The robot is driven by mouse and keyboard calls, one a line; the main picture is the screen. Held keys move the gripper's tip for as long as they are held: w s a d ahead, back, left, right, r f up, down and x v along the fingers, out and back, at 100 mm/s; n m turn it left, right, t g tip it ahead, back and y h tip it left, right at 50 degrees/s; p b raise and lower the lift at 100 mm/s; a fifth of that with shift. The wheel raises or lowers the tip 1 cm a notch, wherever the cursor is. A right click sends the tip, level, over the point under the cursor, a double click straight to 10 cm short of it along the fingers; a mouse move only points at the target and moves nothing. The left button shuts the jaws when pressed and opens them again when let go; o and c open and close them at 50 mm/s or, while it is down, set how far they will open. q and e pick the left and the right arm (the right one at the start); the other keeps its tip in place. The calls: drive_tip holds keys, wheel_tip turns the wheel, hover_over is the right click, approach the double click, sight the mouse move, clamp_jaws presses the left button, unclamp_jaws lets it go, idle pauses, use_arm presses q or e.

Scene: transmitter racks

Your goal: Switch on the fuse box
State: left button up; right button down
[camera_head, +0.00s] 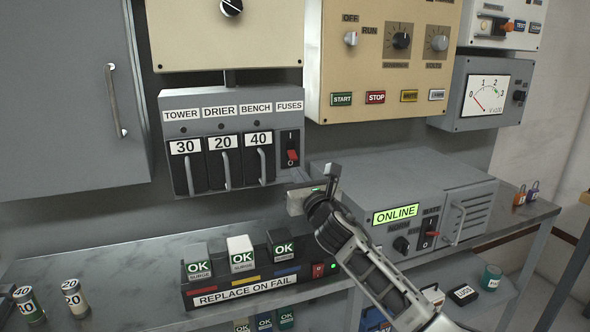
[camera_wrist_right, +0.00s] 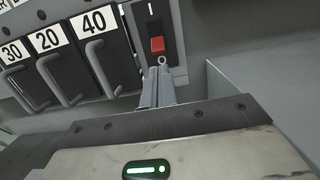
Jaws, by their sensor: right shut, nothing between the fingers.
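The grey fuse box (camera_head: 230,122) hangs on the wall, labelled TOWER, DRIER, BENCH and FUSES. Its three black fuse holders read 30, 20 and 40. At its right end is a black switch plate marked I at the top, with a red switch (camera_head: 292,156) in its lower part. The red switch also shows in the right wrist view (camera_wrist_right: 157,44). My right gripper (camera_head: 333,170) is shut and empty, in front of and right of the switch. In the wrist view its fingertips (camera_wrist_right: 160,66) appear just below the red switch; contact cannot be told. My left gripper is out of view.
A black REPLACE ON FAIL block (camera_head: 250,292) with OK modules stands at the front. Two loose fuses (camera_head: 75,298) stand at the left. A beige panel (camera_head: 385,60) hangs above right.

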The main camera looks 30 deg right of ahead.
sight(292, 155)
drive_tip(key=shift+x, duration=1.5)
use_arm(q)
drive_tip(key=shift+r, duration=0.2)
use_arm(e)
drive_tip(key=shift+s+r, duration=0.1)
drive_tip(key=shift+r, duration=0.1)
